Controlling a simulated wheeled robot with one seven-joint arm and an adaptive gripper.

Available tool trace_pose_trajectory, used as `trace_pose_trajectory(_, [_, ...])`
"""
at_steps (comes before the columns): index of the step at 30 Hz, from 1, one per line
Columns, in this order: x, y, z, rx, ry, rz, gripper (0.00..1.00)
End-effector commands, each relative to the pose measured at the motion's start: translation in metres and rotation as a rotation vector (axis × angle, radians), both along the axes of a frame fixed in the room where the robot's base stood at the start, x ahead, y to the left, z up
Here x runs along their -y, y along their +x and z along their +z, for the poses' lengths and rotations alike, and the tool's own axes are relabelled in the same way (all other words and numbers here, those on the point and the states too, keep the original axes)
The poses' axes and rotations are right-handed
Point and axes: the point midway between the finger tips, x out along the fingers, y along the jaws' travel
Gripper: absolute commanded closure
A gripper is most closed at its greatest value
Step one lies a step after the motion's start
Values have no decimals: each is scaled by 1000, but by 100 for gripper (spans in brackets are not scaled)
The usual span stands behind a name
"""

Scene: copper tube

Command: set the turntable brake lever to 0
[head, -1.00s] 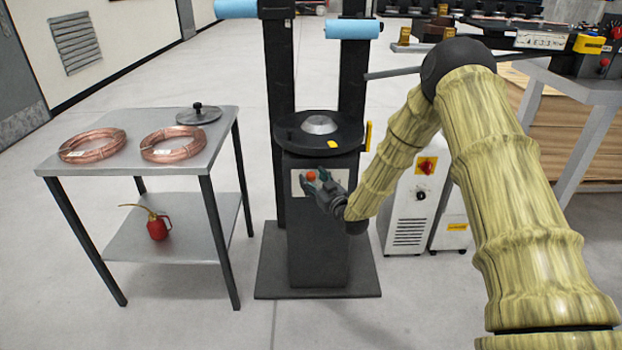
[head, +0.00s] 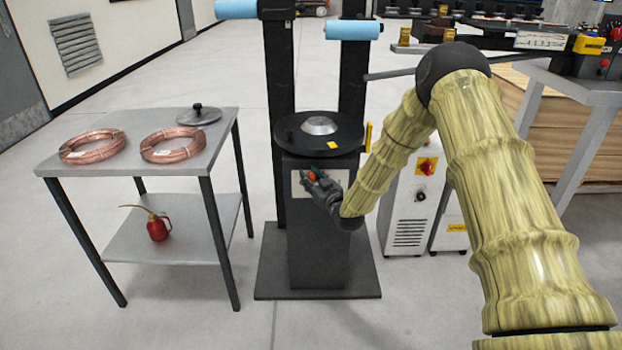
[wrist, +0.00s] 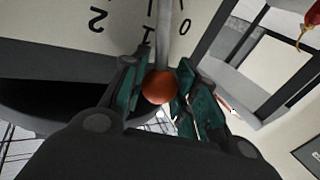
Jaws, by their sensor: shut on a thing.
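The turntable (head: 290,133) is a black disc with a metal cone, on a dark pedestal (head: 318,240). A pale scale plate (head: 338,176) is on the pedestal's front. The brake lever has an orange-red ball knob (wrist: 160,87) and a metal rod (wrist: 163,35); the knob also shows in the head view (head: 314,176). In the wrist view the rod stands between the marks 1 and 0, with the 2 further left. My gripper (head: 314,182) is shut on the knob, with a teal finger on each side in the wrist view (wrist: 158,95).
A grey table (head: 140,127) at left carries two copper coils (head: 92,146) and a round lid (head: 199,115). A red oil can (head: 157,228) stands on its lower shelf. White cabinets (head: 408,215) stand right of the pedestal, behind my arm.

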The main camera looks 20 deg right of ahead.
Motion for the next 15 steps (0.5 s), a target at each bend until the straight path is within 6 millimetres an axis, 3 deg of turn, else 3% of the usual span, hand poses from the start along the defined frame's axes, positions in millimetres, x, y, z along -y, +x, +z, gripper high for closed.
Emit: trace_pose_trajectory(15, [-22,6,-6,-50,-172,2,100])
